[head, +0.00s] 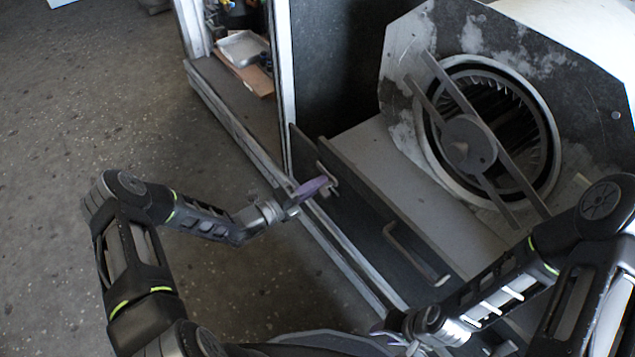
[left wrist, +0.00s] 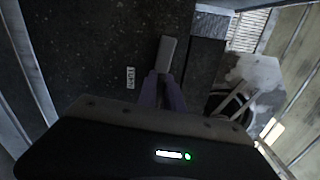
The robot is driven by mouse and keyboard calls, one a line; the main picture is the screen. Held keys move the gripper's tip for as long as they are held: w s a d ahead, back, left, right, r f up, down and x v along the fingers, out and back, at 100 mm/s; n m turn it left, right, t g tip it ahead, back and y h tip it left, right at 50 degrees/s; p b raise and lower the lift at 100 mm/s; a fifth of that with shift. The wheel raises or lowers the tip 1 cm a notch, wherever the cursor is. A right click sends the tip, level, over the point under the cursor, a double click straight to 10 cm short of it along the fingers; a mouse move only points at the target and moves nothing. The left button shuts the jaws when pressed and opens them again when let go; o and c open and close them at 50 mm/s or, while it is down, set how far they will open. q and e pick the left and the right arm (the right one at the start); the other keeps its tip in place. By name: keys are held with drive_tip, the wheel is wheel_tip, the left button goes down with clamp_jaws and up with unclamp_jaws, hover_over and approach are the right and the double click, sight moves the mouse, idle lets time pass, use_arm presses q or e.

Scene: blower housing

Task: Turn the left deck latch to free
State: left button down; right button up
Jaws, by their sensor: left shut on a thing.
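The left deck latch shows in the left wrist view as a short grey bar (left wrist: 168,52) on a dark panel. My left gripper (left wrist: 160,88) has its purple fingers closed on the near end of this bar. In the head view the left gripper (head: 322,186) reaches in from the left to the far left end of the dark deck front, and its fingers hide most of the latch. My right gripper (head: 392,338) is low in the head view near the front edge of the housing; its fingers are too hidden to judge.
A bar handle (head: 415,255) stands on the dark deck panel. Behind it is the round blower (head: 490,135) with a crossbar, set in a worn grey plate. An open compartment (head: 245,50) with a tray stands at the back left. The floor at left is clear.

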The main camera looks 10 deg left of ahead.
use_arm(q)
drive_tip(key=shift+f+n, duration=0.1)
drive_tip(key=shift+n, duration=0.5)
drive_tip(key=c, duration=1.5)
unclamp_jaws()
drive_tip(key=shift+s+a, duration=0.1)
drive_tip(key=p+v, duration=0.1)
drive_tip(key=v, duration=0.6)
drive_tip(key=shift+s+a+p, duration=0.2)
drive_tip(key=shift+s+p, duration=0.05)
drive_tip(key=shift+p, duration=0.15)
